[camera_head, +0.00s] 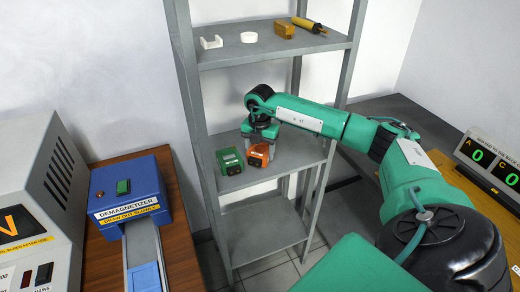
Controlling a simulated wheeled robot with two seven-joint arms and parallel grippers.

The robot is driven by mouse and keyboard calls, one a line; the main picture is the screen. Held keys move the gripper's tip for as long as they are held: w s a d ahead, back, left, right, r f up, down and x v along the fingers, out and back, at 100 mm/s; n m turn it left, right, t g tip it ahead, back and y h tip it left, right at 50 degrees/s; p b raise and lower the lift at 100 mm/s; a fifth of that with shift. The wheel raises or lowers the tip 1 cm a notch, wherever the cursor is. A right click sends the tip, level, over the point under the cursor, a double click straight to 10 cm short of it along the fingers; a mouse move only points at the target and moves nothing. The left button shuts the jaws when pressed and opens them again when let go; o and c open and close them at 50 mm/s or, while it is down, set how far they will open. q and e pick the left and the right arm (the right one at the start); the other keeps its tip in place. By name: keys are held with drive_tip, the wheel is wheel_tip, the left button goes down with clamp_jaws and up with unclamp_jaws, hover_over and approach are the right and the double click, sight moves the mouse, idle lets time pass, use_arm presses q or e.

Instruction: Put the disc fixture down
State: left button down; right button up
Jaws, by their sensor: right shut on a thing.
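My right gripper (261,135) points down over the middle shelf board and is shut on an orange block-like fixture (258,155), apparently the disc fixture. The orange fixture is at the board, near its front edge; I cannot tell whether it rests on it or hangs just above. A green fixture (230,161) stands close to its left on the same board. The gripper hides the top of the orange fixture. My left gripper is not in view.
The grey shelf rack's middle board (299,150) is clear at the right. The upper board holds a white U-shaped piece (211,42), a white disc (249,37), a yellow block (284,29) and a yellow cylinder (309,25). A blue demagnetizer (124,186) stands at the left.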

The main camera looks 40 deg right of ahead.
sight(260, 150)
drive_tip(key=o, duration=1.4)
drive_tip(key=shift+f, duration=0.1)
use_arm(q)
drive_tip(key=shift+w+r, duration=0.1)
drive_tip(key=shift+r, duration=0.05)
use_arm(e)
drive_tip(key=shift+r, duration=0.45)
wheel_tip(260, 150, up, 3)
drive_tip(key=shift+f, duration=0.15)
wheel_tip(260, 150, up, 4)
drive_tip(key=shift+r+b, duration=0.1)
drive_tip(key=shift+b, duration=0.25)
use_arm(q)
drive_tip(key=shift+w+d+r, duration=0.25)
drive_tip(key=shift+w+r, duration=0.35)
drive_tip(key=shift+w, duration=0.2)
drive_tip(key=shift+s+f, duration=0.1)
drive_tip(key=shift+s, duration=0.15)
